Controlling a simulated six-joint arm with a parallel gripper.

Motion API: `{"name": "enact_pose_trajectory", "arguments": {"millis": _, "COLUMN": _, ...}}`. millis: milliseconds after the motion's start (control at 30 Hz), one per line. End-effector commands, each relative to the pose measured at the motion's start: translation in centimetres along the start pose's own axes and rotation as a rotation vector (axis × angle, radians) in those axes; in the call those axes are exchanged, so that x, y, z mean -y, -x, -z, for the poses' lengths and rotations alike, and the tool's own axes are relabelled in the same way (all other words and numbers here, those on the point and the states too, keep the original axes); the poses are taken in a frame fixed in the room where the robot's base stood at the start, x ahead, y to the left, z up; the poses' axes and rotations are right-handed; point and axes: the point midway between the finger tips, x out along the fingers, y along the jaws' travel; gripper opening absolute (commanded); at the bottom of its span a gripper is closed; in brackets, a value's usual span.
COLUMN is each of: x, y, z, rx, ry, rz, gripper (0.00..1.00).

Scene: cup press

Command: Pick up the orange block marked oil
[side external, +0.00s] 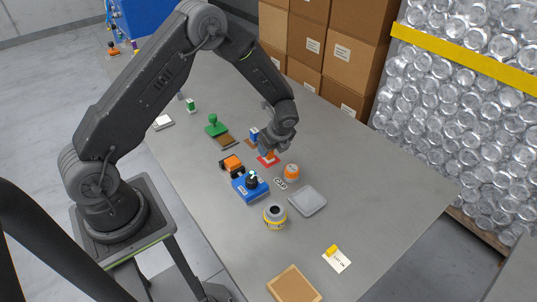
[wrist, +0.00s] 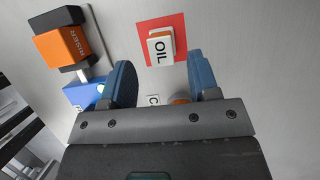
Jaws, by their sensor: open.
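The block marked OIL (wrist: 160,48) has a white lettered face and a strip of orange along its side. It sits on a red square (wrist: 181,28) on the grey table in the wrist view. In the side view the orange block (side external: 269,154) shows just below my gripper (side external: 272,150), partly hidden by it, on the red square (side external: 270,162). My gripper (wrist: 160,62) is open, its two blue fingers spread wider than the block. The block lies beyond and between the fingertips in the wrist view. I see no contact.
An orange block marked RISER with black ends (wrist: 65,42) stands left of the fingers, by a blue box (wrist: 88,94). Near the red square are a blue-and-white block (side external: 254,134), an orange round jar (side external: 291,172) and a grey tray (side external: 307,200).

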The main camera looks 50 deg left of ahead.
Motion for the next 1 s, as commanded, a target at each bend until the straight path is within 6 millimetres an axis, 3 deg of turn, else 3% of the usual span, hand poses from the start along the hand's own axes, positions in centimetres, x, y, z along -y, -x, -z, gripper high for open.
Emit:
{"name": "enact_pose_trajectory", "arguments": {"millis": 233, "x": 0.2, "y": -3.5, "z": -0.4, "rx": -0.001, "ry": 0.0, "rz": -0.002, "gripper": 0.55}}
{"name": "enact_pose_trajectory", "arguments": {"millis": 567, "x": 0.3, "y": -4.0, "z": -0.3, "rx": -0.002, "ry": 0.0, "rz": -0.001, "gripper": 0.54}}
{"name": "enact_pose_trajectory", "arguments": {"millis": 1000, "x": 0.3, "y": -4.0, "z": -0.3, "rx": -0.002, "ry": 0.0, "rz": -0.001, "gripper": 0.12}}
